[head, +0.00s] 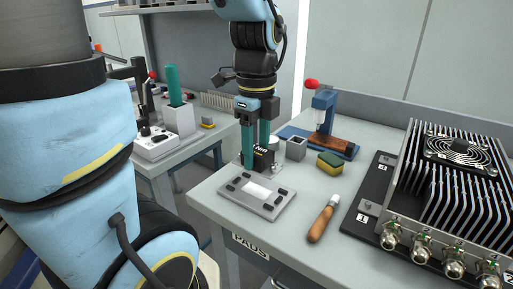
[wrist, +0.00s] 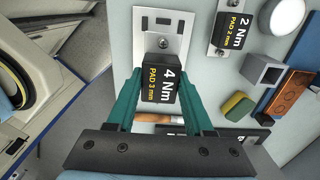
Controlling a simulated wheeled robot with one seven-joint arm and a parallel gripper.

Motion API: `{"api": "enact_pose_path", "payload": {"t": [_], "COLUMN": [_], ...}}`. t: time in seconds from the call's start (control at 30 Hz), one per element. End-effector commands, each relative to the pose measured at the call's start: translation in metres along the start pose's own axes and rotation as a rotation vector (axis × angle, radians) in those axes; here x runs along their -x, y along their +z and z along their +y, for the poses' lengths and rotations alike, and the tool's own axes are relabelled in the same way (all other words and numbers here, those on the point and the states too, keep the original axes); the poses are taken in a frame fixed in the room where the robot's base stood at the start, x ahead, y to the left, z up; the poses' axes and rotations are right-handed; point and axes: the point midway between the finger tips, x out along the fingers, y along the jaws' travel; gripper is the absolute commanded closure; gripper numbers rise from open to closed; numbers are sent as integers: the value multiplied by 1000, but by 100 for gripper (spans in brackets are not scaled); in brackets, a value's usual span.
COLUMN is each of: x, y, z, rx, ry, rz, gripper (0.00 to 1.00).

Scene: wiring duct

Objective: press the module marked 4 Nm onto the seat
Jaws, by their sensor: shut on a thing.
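The black module marked 4 Nm, PAD 3 mm (wrist: 160,84) is between the two teal fingers of my gripper (wrist: 158,98) in the wrist view. My gripper is shut on it. In the head view my gripper (head: 257,160) points down at the table, at the back of a grey plate (head: 285,205) with a white middle and several black pads. A black block with "Nm" lettering (head: 263,158) shows partly behind a finger there. A pale metal plate (wrist: 147,22) with a screw lies beyond the module in the wrist view. I cannot tell which part is the seat, or whether the module touches it.
A 2 Nm module (wrist: 236,36) is right of mine in the wrist view. A grey open box (head: 296,148), a sponge (head: 330,162) and a blue press (head: 324,112) stand right of the gripper. A wooden handle (head: 323,222) and a finned heat sink (head: 455,180) are farther right.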

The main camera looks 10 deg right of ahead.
Motion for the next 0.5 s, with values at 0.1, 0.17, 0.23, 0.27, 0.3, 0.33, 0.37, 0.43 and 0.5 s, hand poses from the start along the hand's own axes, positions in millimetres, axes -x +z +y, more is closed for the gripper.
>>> {"api": "enact_pose_path", "payload": {"t": [0.1,0.17,0.23,0.27,0.3,0.33,0.37,0.43,0.5], "x": [-15,-21,-27,-30,-33,-35,-37,-40,-42], "y": [0,0,0,0,0,0,0,0,0], "z": [0,0,0,0,0,0,0,0,0], "rx": [0,0,0,0,0,0,0,0,0], "ry": [1,0,-1,-1,0,0,0,0,0], "rz": [0,0,0,0,0,0,0,0,0], "gripper": [100,100,100,100,100,100,100,100,100]}}
